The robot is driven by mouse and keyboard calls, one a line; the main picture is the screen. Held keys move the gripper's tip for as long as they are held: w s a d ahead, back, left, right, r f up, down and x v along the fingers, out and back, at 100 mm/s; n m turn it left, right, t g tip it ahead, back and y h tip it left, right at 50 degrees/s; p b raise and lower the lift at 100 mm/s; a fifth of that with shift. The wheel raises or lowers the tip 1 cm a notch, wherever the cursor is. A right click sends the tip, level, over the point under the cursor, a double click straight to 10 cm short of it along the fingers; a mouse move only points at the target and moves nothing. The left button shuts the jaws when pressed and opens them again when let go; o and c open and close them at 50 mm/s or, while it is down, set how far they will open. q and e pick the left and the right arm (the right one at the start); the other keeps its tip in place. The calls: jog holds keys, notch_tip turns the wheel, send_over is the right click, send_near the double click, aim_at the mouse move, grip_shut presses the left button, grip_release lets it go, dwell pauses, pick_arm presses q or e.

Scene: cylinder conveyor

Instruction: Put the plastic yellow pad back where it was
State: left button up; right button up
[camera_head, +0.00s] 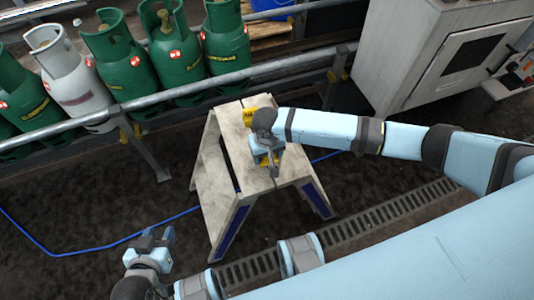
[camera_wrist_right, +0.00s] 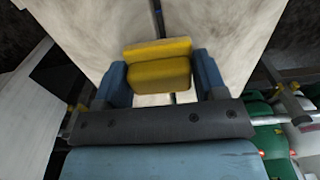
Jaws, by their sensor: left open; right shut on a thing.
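The yellow plastic pad (camera_wrist_right: 158,72) is a thick block between the two blue fingers of my right gripper (camera_wrist_right: 162,78) in the right wrist view. My right gripper is shut on it, above the pale top of a wooden trestle stand (camera_head: 233,135). In the head view the right gripper (camera_head: 268,165) is over the front half of that top, with a bit of yellow showing beside it. I cannot tell whether the pad touches the top. My left gripper (camera_head: 150,243) is open and empty, low at the left, away from the stand.
Another yellow patch (camera_head: 249,115) shows near the stand's back edge, partly behind my right wrist. Green gas cylinders (camera_head: 117,58) and a white-grey one (camera_head: 72,82) stand behind a metal rail. A grey cabinet (camera_head: 415,55) is at the back right. A blue hose lies on the floor.

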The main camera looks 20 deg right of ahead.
pick_arm(q)
jog(key=shift+s+f, duration=0.1)
pick_arm(e)
jog(key=o, duration=0.8)
jog(key=shift+o, duration=0.2)
jog(key=shift+r, duration=0.1)
notch_tip(320, 180, up, 12)
jog(key=p, duration=0.2)
jog(key=s+a+f+n+t+y, duration=0.2)
jog(key=s+a+f+t+y, duration=0.2)
jog(key=s+a+y, duration=0.3)
pick_arm(q)
jog(key=shift+r, duration=0.5)
pick_arm(e)
jog(key=s+d+f+t+h, duration=0.2)
jog(key=s+d+t, duration=0.4)
jog(key=s+d, duration=0.3)
jog(key=shift+s+d+t+h, duration=0.25)
jog(key=shift+d+t+h, duration=0.15)
jog(key=shift+d+h, duration=0.65)
jog(key=shift+y, duration=0.25)
